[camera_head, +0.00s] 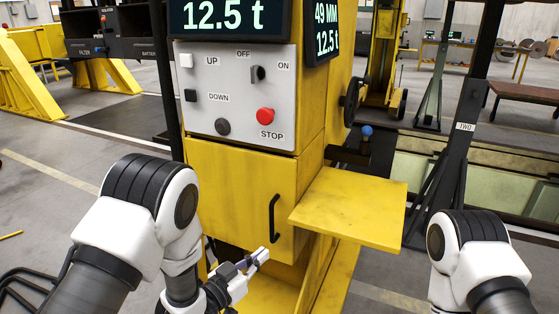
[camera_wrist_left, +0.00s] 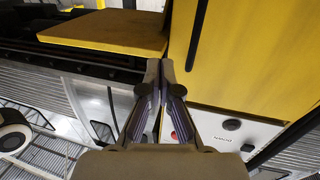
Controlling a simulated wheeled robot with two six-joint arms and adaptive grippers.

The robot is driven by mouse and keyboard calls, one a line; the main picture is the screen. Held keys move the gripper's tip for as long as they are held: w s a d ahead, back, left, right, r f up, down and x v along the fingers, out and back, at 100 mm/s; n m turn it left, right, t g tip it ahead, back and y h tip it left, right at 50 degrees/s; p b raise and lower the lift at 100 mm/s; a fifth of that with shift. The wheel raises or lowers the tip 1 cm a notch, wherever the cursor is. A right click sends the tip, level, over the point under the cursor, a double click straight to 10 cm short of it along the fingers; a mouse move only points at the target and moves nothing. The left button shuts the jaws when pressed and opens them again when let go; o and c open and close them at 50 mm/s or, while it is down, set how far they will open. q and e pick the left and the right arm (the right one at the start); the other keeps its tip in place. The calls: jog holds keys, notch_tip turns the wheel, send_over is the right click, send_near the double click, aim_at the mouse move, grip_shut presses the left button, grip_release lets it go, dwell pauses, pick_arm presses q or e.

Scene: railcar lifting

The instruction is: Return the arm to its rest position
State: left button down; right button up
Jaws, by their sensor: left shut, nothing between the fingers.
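My left gripper (camera_head: 258,257) is low in front of the yellow cabinet, below the black door handle (camera_head: 272,218). Its fingers are together with nothing between them. In the left wrist view the shut fingertips (camera_wrist_left: 166,66) point toward the yellow cabinet surface (camera_wrist_left: 235,50). My left arm (camera_head: 150,215) is bent and comes in from the left. My right arm (camera_head: 475,255) shows at the right edge, but its gripper is out of view.
The control panel (camera_head: 238,92) carries a red stop button (camera_head: 265,115) and a switch. A yellow shelf (camera_head: 350,208) juts out at the cabinet's right, beyond the left gripper. A black post (camera_head: 461,130) marked TWO stands farther right. Open floor (camera_head: 70,165) lies at left.

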pick_arm(q)
jog(key=s+a+f+n+g+y+p, duration=0.45)
jog(key=s+a+f+y+p, duration=0.35)
jog(key=s+a, duration=0.4)
jog(key=s+a+f+n+g, duration=0.1)
jog(key=s+a+f+g, duration=0.1)
jog(key=s, duration=0.5)
jog(key=s+a+f+n+g+y, duration=0.1)
jog(key=s+g, duration=0.3)
jog(key=s, duration=0.4)
jog(key=s+a+f+n+g+y, duration=0.1)
jog(key=s+a+f+g, duration=0.2)
jog(key=s, duration=0.5)
jog(key=shift+a+f+g, duration=0.3)
jog(key=shift+a+g, duration=0.05)
jog(key=shift+g, duration=0.1)
pick_arm(e)
notch_tip(320, 180, up, 10)
